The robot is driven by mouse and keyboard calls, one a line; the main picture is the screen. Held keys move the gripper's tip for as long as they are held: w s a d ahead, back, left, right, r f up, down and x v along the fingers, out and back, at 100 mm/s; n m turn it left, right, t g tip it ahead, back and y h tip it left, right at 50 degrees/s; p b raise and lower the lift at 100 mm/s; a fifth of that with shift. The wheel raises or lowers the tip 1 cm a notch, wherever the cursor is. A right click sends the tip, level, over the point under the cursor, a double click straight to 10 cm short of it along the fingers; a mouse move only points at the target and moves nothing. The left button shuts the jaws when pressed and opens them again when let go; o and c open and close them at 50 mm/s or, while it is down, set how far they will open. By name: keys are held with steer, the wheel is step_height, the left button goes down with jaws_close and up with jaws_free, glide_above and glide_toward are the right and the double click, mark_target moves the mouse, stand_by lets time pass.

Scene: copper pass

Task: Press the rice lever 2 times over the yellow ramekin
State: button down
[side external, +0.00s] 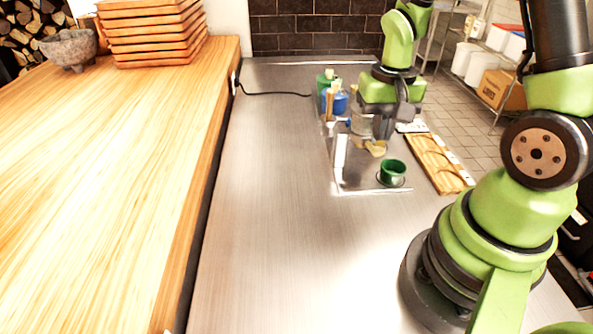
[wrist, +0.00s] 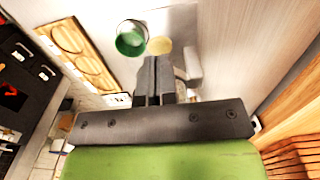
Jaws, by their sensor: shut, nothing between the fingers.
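The yellow ramekin (side external: 376,148) sits low beneath the dispenser in the side external view, partly hidden. In the wrist view the pale yellow round shape (wrist: 160,47) shows just beyond my fingertips. The rice dispenser (side external: 360,124) is a pale container on a stand with a white upright (side external: 340,155). My gripper (side external: 384,128) is beside the dispenser, above the yellow ramekin. In the wrist view my gripper (wrist: 155,68) has its fingers together with nothing between them. The lever is not clearly distinguishable, and I cannot tell whether my fingers touch it.
A green ramekin (side external: 392,172) stands in front of the yellow one. Green (side external: 327,82) and blue (side external: 338,103) containers stand behind the dispenser. A wooden board with round recesses (side external: 440,165) lies to the right. The steel counter (side external: 270,200) at left is clear.

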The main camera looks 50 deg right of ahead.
mark_target(378, 148)
steer(key=shift+f, duration=0.15)
steer(key=shift+f, duration=2.2)
steer(key=shift+r, duration=2.4)
steer(key=shift+r, duration=2.5)
